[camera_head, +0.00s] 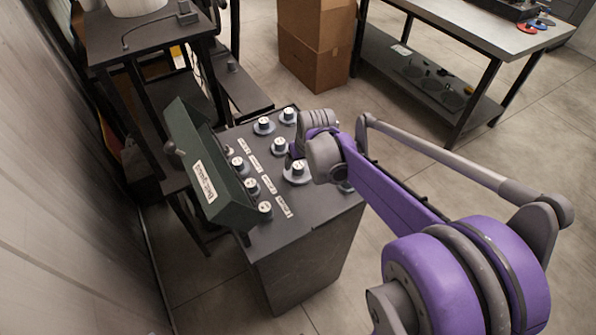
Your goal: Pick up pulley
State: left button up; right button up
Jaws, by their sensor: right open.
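Several small round parts with pale grey bases and dark, white-topped hubs stand on the dark bench top; I cannot tell for sure which one is the pulley. One such part (297,172) is just below and left of my right gripper (293,157). Others stand behind it, such as a round part (264,126) near the back edge. My right gripper is open, low over the right side of the bench, and its wrist hides much of its fingers. Whether it touches a part cannot be seen. My left gripper is not in view.
A dark green tilted bin (205,165) with a label borders the bench's left side. White label strips lie on the bench top (290,232). Cardboard boxes (315,45) stand behind, and a long table (480,35) is at back right. The bench's front is clear.

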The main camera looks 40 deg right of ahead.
aim_at(299, 166)
jog(key=x, duration=0.3)
jog(key=shift+w+f, duration=0.2)
jog(key=shift+f, duration=0.15)
grip_shut()
